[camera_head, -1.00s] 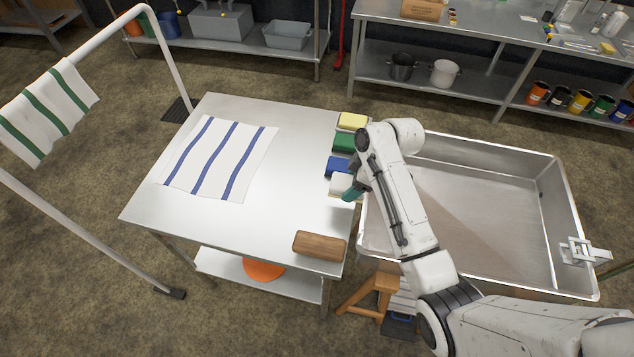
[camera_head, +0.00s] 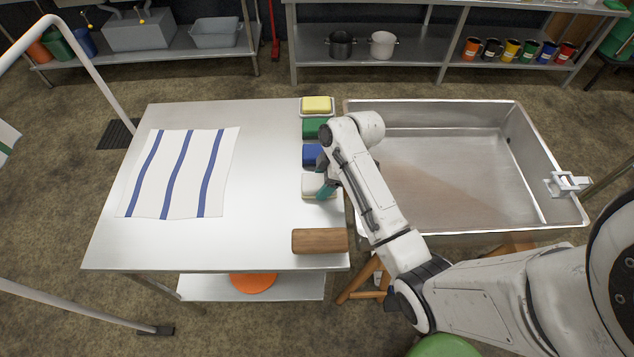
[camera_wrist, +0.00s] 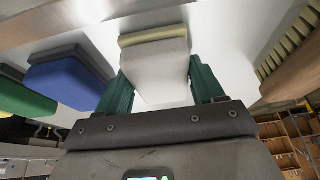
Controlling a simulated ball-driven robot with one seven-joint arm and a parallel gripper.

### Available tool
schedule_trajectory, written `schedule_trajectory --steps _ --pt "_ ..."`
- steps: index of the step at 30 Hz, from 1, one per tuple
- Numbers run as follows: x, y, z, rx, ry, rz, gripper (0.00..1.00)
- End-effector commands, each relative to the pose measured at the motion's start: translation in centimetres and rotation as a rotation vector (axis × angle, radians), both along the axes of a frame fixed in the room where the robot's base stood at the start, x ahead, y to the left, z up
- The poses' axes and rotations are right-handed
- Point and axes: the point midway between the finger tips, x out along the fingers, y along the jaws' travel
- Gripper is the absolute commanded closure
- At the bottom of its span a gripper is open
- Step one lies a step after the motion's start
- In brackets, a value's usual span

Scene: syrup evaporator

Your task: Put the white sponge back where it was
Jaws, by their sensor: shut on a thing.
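The white sponge (camera_head: 315,184) is at the right edge of the metal table, nearest the front in a row of sponges. In the wrist view the white sponge (camera_wrist: 156,68) sits between the two green fingers of my gripper (camera_wrist: 160,88), with a yellowish layer along its far edge. My gripper (camera_head: 325,190) is shut on it, at the table's right side. I cannot tell whether the sponge touches the tabletop.
A blue sponge (camera_head: 312,154), a green sponge (camera_head: 314,127) and a yellow sponge (camera_head: 317,104) line up behind. A wooden-backed brush (camera_head: 319,241) lies in front. A striped cloth (camera_head: 184,172) lies left; the metal pan (camera_head: 440,160) stands right. The table's middle is clear.

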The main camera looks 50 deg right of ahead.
Motion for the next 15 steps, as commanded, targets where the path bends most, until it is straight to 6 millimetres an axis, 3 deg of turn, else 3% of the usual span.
schedule_trajectory --steps 6,7,15 --pt "0.02 0.04 -0.16 0.001 0.001 0.000 0.61" --pt "0.03 0.04 -0.19 0.001 0.001 0.000 0.32" --pt "0.03 0.04 -0.12 0.000 0.000 0.000 0.07"
